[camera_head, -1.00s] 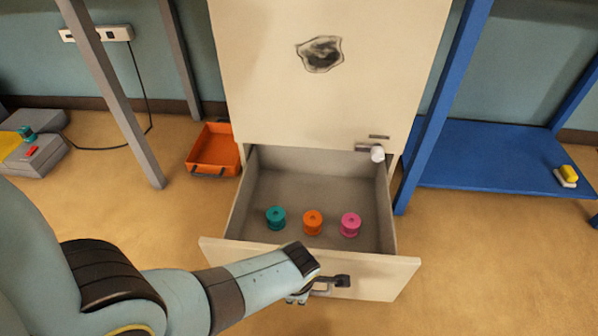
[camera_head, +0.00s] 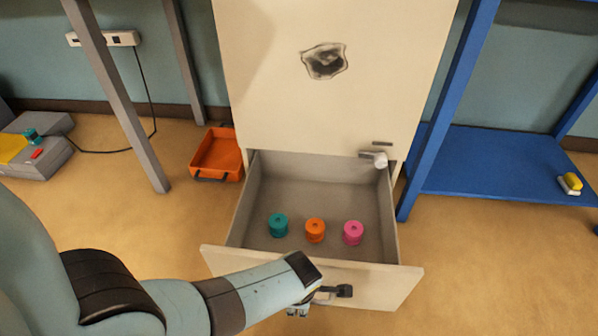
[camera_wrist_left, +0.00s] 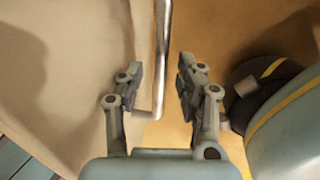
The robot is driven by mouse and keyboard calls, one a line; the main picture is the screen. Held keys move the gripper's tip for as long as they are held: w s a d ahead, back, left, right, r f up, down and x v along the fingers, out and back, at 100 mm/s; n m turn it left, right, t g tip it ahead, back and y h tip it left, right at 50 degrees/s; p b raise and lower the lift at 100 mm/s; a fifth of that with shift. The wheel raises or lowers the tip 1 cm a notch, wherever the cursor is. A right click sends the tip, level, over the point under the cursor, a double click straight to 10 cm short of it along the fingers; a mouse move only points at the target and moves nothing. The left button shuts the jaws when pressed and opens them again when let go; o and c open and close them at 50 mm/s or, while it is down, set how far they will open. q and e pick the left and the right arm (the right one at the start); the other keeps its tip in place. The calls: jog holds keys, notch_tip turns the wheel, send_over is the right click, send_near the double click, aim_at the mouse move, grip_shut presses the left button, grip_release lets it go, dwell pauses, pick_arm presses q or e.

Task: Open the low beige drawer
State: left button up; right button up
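The low beige drawer (camera_head: 300,277) is pulled well out of the beige cabinet in the head view. Its grey inside shows. Its dark handle (camera_head: 343,291) is on the front panel, partly hidden by my left arm. My left gripper (camera_head: 306,306) is at the handle, with its fingers mostly hidden in the head view. In the left wrist view the two fingers (camera_wrist_left: 160,72) stand apart on either side of the metal handle bar (camera_wrist_left: 162,45), with gaps showing beside it. My right gripper is not in view.
Teal (camera_head: 278,225), orange (camera_head: 315,231) and pink (camera_head: 353,233) spools stand in the drawer. An orange tray (camera_head: 217,155) lies on the floor to the left. A blue shelf (camera_head: 490,165) stands to the right. Floor right of the drawer is clear.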

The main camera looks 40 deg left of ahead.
pick_arm(q)
notch_tip(320, 180, up, 7)
jog(key=s, duration=0.1)
jog(key=shift+s+d+r, duration=0.15)
jog(key=shift+d, duration=0.25)
dwell(0.4)
